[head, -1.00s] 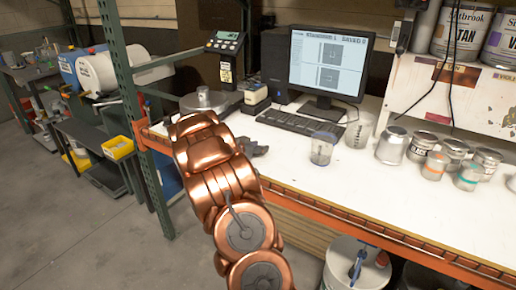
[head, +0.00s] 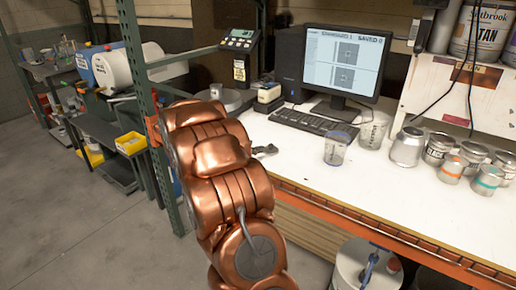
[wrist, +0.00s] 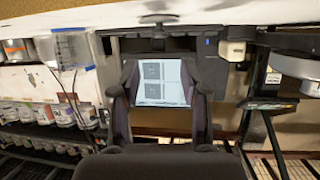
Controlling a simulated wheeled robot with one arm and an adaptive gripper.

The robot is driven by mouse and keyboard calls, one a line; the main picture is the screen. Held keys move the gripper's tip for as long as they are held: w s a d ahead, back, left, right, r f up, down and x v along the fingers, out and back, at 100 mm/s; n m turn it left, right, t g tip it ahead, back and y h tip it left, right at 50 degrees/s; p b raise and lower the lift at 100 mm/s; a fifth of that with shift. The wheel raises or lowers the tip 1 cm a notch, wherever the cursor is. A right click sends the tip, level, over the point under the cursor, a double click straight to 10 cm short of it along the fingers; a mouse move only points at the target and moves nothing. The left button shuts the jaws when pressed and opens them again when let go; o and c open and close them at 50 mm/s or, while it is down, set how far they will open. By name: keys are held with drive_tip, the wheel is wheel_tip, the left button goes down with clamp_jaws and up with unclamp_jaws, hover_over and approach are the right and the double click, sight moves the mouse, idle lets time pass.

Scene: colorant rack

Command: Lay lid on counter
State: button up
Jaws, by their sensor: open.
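My gripper (wrist: 163,88) is open in the wrist view, its two dark fingers apart with nothing between them; the monitor shows behind the gap. In the head view only a grey part of my gripper (head: 266,150) shows past my copper arm, over the left part of the white counter (head: 310,178). I cannot single out a loose lid. A round silver piece (head: 231,98) sits by the scale at the counter's back left, partly hidden by my arm; I cannot tell whether it is a lid. It also shows at the right of the wrist view (wrist: 302,68).
The monitor (head: 342,62) and keyboard (head: 312,122) stand at the back. A clear cup (head: 336,149), a clear beaker (head: 373,131) and several silver cans (head: 407,148) stand to the right. A green post (head: 141,100) rises left of my arm. The counter's front middle is clear.

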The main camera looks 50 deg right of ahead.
drive_tip(key=shift+a+r, duration=0.25)
drive_tip(key=shift+a, duration=0.4)
